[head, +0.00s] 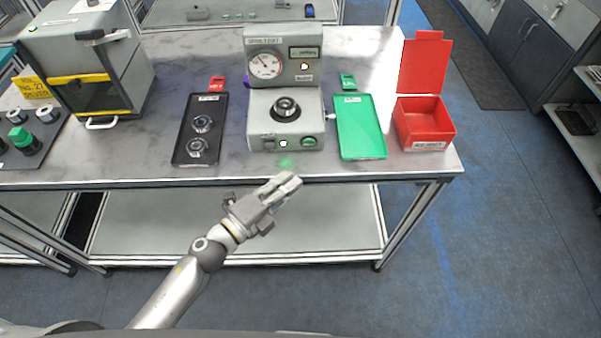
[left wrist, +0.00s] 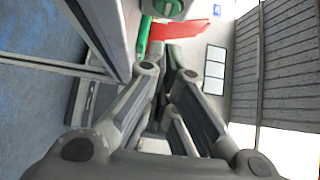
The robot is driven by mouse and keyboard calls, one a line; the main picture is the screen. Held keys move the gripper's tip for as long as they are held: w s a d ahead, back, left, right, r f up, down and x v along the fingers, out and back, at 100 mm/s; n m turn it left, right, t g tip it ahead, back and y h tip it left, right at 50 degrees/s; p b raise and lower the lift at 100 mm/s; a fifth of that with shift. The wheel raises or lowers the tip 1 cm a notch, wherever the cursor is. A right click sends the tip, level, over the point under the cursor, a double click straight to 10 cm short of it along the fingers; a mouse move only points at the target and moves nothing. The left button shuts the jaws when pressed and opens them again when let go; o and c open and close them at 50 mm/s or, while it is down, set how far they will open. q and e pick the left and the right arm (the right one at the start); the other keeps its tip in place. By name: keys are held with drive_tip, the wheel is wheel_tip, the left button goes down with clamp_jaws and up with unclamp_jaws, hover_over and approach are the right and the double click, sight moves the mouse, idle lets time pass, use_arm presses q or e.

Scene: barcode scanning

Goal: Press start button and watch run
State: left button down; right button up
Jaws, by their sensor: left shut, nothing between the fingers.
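A grey test machine (head: 286,88) with a round dial gauge (head: 266,65) and a small display stands on the table. A dark ring-shaped part (head: 285,108) sits on its lower deck. A green button (head: 309,141) is on the right of its front face, with a small white control (head: 283,143) to its left. My left gripper (head: 290,182) is shut and empty in front of the table edge, below and slightly left of the green button, not touching the machine. My left fingers also show in the left wrist view (left wrist: 168,74). My right gripper is not in view.
A black tray (head: 183,140) with two ring parts lies left of the machine. A green tray (head: 361,133) and an open red box (head: 424,116) are on the right. A grey cabinet (head: 55,45) stands at the left. The table's front edge (head: 225,181) runs behind my gripper.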

use_arm(q)
drive_tip(key=shift+b+v, duration=0.3)
drive_tip(key=shift+v, duration=1.45)
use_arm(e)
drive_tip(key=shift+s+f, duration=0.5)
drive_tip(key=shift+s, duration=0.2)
use_arm(q)
drive_tip(key=shift+s+d, duration=0.1)
drive_tip(key=shift+d, duration=0.1)
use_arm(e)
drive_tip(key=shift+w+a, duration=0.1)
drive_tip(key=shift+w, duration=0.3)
